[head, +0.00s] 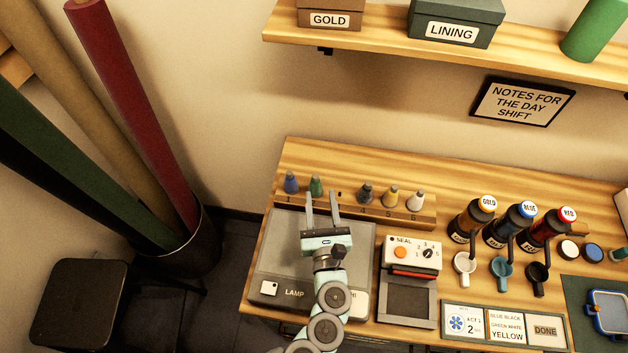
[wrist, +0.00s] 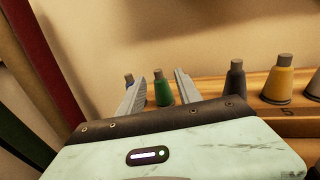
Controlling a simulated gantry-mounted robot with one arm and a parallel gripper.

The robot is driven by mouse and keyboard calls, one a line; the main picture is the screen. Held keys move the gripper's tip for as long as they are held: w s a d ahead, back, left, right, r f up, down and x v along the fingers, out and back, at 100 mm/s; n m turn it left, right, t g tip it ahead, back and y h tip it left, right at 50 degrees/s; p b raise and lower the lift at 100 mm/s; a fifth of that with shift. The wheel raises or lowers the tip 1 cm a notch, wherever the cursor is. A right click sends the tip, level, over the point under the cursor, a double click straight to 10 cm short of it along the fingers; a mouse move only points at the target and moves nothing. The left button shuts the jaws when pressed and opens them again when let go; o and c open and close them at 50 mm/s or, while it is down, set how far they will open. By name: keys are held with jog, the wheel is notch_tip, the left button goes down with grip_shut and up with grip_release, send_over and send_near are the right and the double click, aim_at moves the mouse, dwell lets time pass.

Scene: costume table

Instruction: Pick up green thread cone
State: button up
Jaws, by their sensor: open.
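The green thread cone (head: 316,186) stands upright on the wooden rack at the back left of the table, second from the left. It also shows in the wrist view (wrist: 163,91), between the two fingers as seen from there. My gripper (head: 321,196) is open and empty in front of the rack. Its left finger lies close to the green cone in the head view; I cannot tell whether they touch. The blue cone (head: 291,182) stands just left of the green one and is partly hidden by the left finger in the wrist view (wrist: 129,80).
The wooden rack (head: 425,217) also holds dark grey (head: 366,194), yellow (head: 391,197) and white (head: 416,201) cones to the right; slot three is empty. Below my arm is a grey lamp panel (head: 277,262). A seal machine (head: 411,254) and pump bottles (head: 470,222) stand right.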

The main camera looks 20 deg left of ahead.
aim_at(315, 175)
jog(key=shift+x, duration=2.8)
jog(key=shift+a+f+b+x, duration=0.1)
jog(key=shift+f+b+x, duration=0.05)
jog(key=shift+x, duration=0.7)
jog(key=shift+a+f+b+x, duration=0.1)
jog(key=shift+f+b+x, duration=0.1)
jog(key=shift+x, duration=0.7)
jog(key=shift+a+f+b+x, duration=0.1)
jog(key=shift+f+x, duration=0.05)
jog(key=shift+x, duration=0.7)
jog(key=shift+s, duration=0.2)
jog(key=shift+c, duration=0.2)
grip_shut()
